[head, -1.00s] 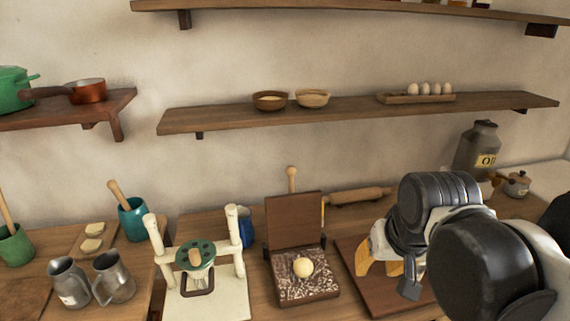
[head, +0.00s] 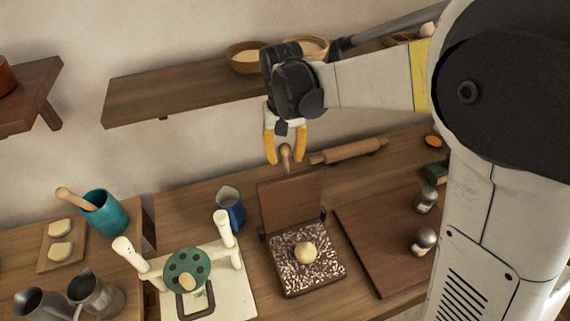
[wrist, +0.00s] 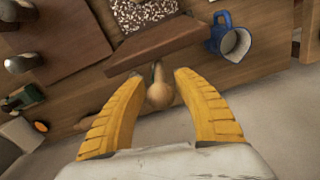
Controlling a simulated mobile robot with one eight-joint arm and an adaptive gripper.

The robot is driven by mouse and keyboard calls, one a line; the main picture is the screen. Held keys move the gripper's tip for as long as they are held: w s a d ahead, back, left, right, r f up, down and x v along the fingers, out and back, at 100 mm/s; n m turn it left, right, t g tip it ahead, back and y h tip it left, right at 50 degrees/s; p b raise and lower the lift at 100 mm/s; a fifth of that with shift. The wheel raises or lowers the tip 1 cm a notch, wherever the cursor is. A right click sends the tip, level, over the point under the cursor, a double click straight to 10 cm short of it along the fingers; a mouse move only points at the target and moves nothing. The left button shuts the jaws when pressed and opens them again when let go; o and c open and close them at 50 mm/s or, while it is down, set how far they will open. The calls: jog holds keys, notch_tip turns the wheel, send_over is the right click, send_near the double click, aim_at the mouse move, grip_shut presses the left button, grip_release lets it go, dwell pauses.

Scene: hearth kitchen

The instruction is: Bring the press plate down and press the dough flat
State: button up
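The press has a speckled base (head: 290,278) with a pale dough ball (head: 305,252) on it. Its brown press plate (head: 290,212) stands raised, hinged at the back of the base. A wooden handle (head: 286,155) with a rounded knob rises behind the plate's top edge. My gripper (head: 286,160) is open, with yellow fingers pointing down around or just in front of the handle knob in the head view. In the wrist view the knob (wrist: 159,92) shows between the open fingers, with visible gaps at both sides. The dough is not seen in the wrist view.
A rolling pin (head: 349,151) lies behind, right of the press. A brown board (head: 385,250) with two metal-topped shakers is at the right. A blue jug (head: 231,207) and a cream stand with a green disc (head: 187,271) are at the left. A shelf (head: 170,93) is close behind my arm.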

aim_at(286, 167)
notch_tip(286, 167, down, 5)
jog(key=shift+w+r+b, duration=0.1)
jog(key=shift+r+b, duration=0.05)
jog(key=shift+b, duration=0.3)
grip_shut()
